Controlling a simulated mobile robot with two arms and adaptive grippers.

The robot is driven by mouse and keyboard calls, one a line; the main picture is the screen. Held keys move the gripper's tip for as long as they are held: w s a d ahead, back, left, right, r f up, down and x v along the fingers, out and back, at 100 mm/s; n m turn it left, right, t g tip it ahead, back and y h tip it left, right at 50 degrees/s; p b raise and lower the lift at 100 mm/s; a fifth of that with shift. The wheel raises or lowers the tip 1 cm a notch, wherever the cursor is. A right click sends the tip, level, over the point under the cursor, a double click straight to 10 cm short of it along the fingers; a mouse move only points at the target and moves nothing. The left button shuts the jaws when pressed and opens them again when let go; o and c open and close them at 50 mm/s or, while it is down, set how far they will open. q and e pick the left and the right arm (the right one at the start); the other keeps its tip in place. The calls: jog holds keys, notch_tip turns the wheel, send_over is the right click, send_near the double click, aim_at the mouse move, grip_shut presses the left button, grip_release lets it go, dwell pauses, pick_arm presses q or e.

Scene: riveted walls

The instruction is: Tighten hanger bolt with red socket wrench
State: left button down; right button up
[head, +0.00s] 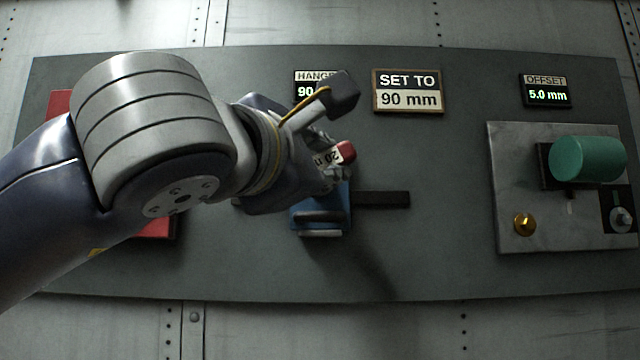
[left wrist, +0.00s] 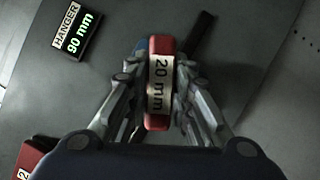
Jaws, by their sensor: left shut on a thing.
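The red socket wrench (left wrist: 160,46) carries a white "20 mm" label. It sits between the fingers of my left gripper (left wrist: 160,85), which is shut on it. In the head view the red end of the wrench (head: 346,152) shows just past the fingers of my left gripper (head: 332,175), in front of a blue block (head: 322,212) on a dark horizontal bar (head: 383,199). I cannot make out the hanger bolt; the gripper and wrench cover that spot. I cannot tell whether the wrench touches the block. The HANGER display (left wrist: 77,32) reads 90 mm. My right gripper is not in view.
A sign (head: 408,92) says "SET TO 90 mm". An OFFSET display (head: 546,91) reads 5.0 mm. At right, a metal plate (head: 510,185) carries a green cylinder (head: 588,160) and a brass knob (head: 525,224). Red parts (head: 155,226) show behind my left arm. The panel centre-right is clear.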

pick_arm(q)
jog(key=shift+s+b, duration=0.45)
jog(key=shift+s, duration=0.75)
jog(key=shift+s+b, duration=0.5)
jog(key=shift+s, duration=0.15)
jog(key=shift+s+b, duration=0.55)
jog(key=shift+s, duration=0.8)
